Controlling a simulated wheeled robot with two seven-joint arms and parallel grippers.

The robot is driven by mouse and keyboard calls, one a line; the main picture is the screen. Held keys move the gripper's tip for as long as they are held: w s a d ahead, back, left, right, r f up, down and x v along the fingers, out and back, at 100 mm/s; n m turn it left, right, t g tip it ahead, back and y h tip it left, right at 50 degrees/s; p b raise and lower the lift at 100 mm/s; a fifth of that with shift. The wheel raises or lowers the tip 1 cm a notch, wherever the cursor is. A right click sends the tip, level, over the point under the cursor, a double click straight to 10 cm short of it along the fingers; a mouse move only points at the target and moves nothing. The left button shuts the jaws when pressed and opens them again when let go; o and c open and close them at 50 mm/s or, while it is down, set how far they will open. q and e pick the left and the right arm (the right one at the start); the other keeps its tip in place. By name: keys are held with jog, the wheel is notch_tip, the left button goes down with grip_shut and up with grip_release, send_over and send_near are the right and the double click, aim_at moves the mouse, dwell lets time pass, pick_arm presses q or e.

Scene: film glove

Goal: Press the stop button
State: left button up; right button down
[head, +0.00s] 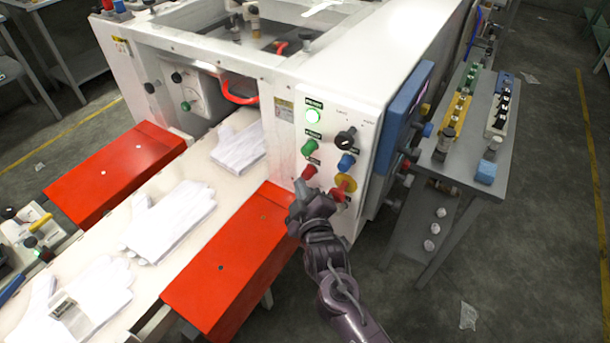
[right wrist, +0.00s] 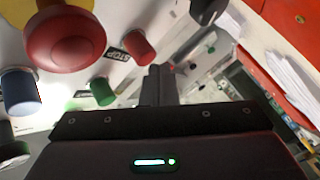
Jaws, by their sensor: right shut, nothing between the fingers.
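The control panel (head: 331,140) on the white machine's front carries a small red button (head: 309,172) at lower left. A larger red mushroom button (head: 343,186) on a yellow disc sits right of it. In the right wrist view the small red button (right wrist: 137,46) is just beyond my fingers and the red mushroom button (right wrist: 65,38) is at upper left. My right gripper (head: 298,192) is shut and empty, its tip just below the small red button. Whether it touches is hard to tell. My left gripper is out of view.
An orange-red cover (head: 230,255) lies left of my arm, beside white gloves (head: 170,220) on the belt. A grey bench (head: 470,150) stands right.

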jog(key=shift+w+d, duration=0.3)
jog(key=shift+w, duration=0.1)
dwell(0.9)
jog(key=shift+s, duration=0.1)
jog(key=shift+s+a+p, duration=0.5)
jog(key=shift+s, duration=0.1)
jog(key=s+a+p, duration=0.1)
jog(key=s, duration=0.1)
jog(key=s+a+p, duration=0.1)
jog(key=s+a, duration=0.1)
dwell(0.6)
dwell(0.6)
